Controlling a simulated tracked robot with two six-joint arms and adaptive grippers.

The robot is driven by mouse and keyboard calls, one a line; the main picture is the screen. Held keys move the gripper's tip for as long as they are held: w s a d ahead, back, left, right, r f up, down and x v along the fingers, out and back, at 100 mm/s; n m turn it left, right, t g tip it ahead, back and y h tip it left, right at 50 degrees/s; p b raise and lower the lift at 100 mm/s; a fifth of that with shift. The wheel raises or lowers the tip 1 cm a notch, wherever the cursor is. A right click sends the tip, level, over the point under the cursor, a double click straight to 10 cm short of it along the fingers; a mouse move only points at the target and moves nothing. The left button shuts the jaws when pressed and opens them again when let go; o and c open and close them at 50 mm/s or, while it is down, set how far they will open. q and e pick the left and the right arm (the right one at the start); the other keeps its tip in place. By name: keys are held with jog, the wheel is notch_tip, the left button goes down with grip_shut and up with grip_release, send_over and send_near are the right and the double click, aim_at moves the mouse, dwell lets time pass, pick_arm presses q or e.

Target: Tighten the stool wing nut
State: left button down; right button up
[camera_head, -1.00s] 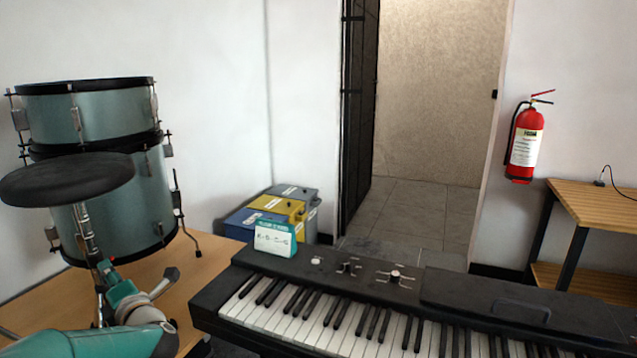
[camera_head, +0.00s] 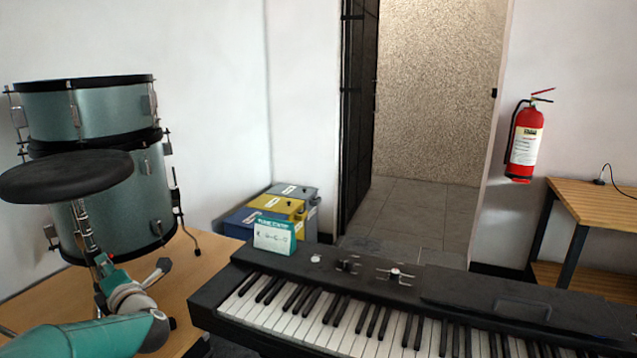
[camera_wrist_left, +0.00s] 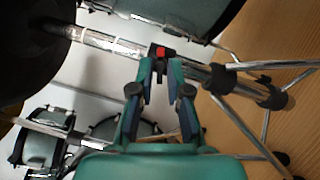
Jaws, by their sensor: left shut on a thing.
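The stool has a round black seat (camera_head: 65,175) and a chrome post (camera_head: 82,225), and it stands on the wooden surface in front of the drums. In the head view the left gripper (camera_head: 103,266) is at the post below the seat, partly hidden by my wrist. My right gripper is in neither view.
Teal drums (camera_head: 115,195) stand close behind the stool. A keyboard (camera_head: 390,300) with a small card (camera_head: 274,236) on it fills the front right. Stacked boxes (camera_head: 285,205) stand by the wall.

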pick_arm(q)
jog(key=shift+f, duration=0.1)
jog(key=shift+r+m+h+p, duration=0.3)
jog(key=shift+m+p, duration=0.6)
jog(key=shift+p, duration=0.35)
jog(key=c, duration=1.5)
grip_release()
jog(key=shift+f, duration=0.3)
jog(key=o, duration=0.3)
jog(key=shift+o, duration=0.2)
jog(key=shift+r, duration=0.1)
jog(key=shift+b, duration=0.3)
